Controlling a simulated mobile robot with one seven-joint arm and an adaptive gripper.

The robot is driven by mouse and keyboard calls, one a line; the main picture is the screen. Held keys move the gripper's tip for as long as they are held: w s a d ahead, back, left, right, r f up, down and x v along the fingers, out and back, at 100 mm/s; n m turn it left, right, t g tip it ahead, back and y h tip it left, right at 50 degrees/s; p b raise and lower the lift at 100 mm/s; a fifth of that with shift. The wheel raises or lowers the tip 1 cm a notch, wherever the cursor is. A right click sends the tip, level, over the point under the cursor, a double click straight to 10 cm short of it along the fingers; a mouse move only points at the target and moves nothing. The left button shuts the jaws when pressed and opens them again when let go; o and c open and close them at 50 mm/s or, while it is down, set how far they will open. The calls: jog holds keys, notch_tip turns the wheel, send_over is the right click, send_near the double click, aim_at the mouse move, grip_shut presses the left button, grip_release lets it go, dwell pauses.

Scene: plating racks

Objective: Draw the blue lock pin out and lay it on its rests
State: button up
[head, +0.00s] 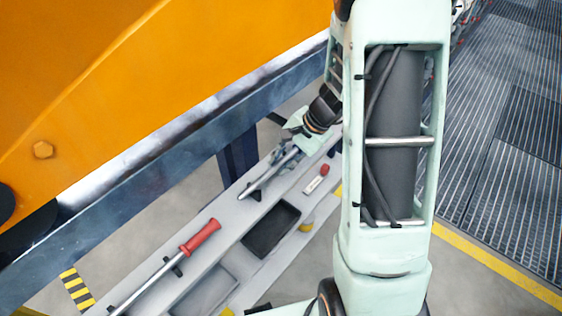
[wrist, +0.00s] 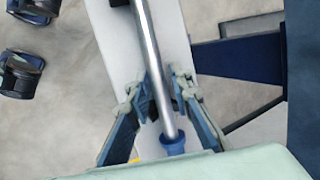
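The blue lock pin is a bright steel rod (wrist: 152,55) with a blue collar (wrist: 172,145) at its near end. In the wrist view the rod runs between my two fingers, and the rest of its handle is hidden by my wrist housing. In the head view the rod (head: 268,179) slants over the grey shelf, its far end by a small dark rest (head: 255,195). My gripper (wrist: 168,78) straddles the rod, its fingertips close on either side. Whether they press on it is unclear. My gripper also shows in the head view (head: 293,148).
A red-handled pin (head: 200,236) lies on dark rests on the same grey shelf (head: 228,212). A dark tray (head: 272,229) and a small red-ended item (head: 318,178) are to its right. A blue beam (head: 150,165) and large orange body (head: 130,80) stand on the left.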

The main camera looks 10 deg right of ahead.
jog(key=shift+o, duration=1)
